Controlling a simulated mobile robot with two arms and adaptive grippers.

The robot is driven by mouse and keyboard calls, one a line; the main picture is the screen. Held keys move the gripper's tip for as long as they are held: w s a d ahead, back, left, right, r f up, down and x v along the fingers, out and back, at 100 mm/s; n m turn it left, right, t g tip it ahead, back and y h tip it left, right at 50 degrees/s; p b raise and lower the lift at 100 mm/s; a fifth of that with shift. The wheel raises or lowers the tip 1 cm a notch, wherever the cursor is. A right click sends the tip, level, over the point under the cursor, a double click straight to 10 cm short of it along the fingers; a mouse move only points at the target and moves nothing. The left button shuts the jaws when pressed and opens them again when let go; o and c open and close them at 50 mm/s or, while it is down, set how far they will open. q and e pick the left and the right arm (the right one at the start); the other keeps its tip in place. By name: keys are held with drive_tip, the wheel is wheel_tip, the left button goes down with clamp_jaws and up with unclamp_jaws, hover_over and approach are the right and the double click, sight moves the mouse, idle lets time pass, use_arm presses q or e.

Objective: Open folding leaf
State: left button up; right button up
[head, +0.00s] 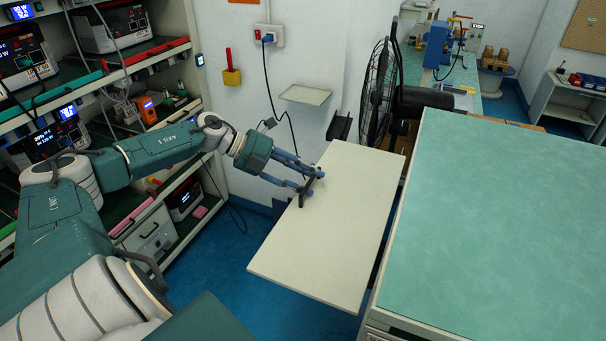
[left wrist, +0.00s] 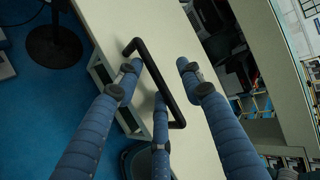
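The folding leaf appears to be the cream panel (head: 340,235) in the middle of the head view, beside the green-topped bench. It also fills the middle of the left wrist view (left wrist: 200,140). A black bar handle (left wrist: 152,80) stands on its face; in the head view the handle (head: 307,191) is near the panel's upper left edge. My left gripper (head: 308,178) is at the handle. In the left wrist view its blue fingers (left wrist: 158,72) are spread, with the handle between them; firm contact cannot be told. My right gripper is not in view.
The green-topped bench (head: 500,210) takes up the right. A black fan (head: 378,95) stands behind the panel. Shelving with instruments (head: 125,70) lines the left. A small wall shelf (head: 305,95) and a hanging cable (head: 268,85) are behind. Blue floor (head: 225,265) is clear left of the panel.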

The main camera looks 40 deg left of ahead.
use_arm(q)
drive_tip(key=shift+a+r, duration=0.2)
drive_tip(key=shift+r, duration=0.4)
drive_tip(key=v, duration=1.1)
drive_tip(key=shift+s+f, duration=0.3)
drive_tip(key=shift+s, duration=0.15)
drive_tip(key=shift+w+f, duration=0.1)
